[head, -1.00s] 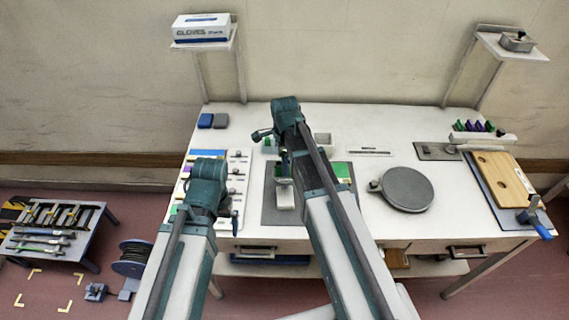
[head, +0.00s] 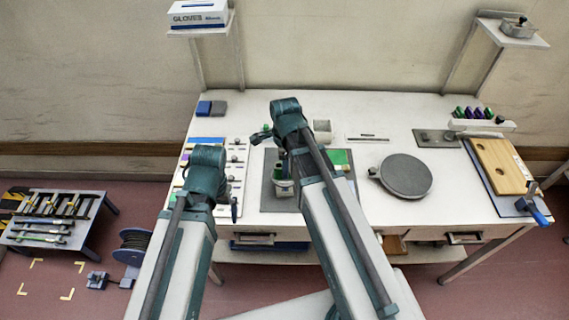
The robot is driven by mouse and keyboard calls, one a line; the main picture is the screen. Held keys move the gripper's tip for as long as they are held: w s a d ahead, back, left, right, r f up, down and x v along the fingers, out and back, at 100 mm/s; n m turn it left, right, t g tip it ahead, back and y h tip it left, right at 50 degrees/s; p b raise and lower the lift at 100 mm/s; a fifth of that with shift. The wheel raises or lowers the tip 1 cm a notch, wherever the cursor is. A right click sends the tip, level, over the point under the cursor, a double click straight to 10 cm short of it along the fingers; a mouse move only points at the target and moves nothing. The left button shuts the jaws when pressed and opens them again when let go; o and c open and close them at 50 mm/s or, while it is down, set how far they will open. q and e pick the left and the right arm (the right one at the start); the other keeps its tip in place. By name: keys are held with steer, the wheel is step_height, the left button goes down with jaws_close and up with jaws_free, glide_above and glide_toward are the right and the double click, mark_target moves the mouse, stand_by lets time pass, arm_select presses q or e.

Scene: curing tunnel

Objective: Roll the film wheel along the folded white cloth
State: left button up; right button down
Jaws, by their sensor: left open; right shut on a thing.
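The folded white cloth (head: 284,190) lies on a grey mat (head: 268,203) near the front middle of the white bench. My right gripper (head: 281,172) points down over the cloth's far part. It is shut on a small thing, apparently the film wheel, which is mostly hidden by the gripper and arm. I cannot tell whether the wheel touches the cloth. My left gripper (head: 233,209) is open and empty near the bench's front left, beside a white panel of coloured pieces (head: 200,150).
A round grey plate (head: 405,175) lies right of the mat, and a wooden board (head: 499,167) lies at the far right. A white cup (head: 322,131) and green pad (head: 341,158) are close to my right arm. Blue and grey blocks (head: 204,107) sit at the back left.

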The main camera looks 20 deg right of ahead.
steer(key=shift+f+b, duration=0.95)
steer(key=shift+b, duration=0.05)
stand_by(1.9)
steer(key=shift+w, duration=0.1)
steer(key=shift+w+d, duration=0.1)
steer(key=shift+w, duration=0.55)
steer(key=shift+w+d, duration=0.1)
steer(key=shift+w, duration=0.4)
steer(key=shift+w+d, duration=0.1)
steer(key=shift+w, duration=0.35)
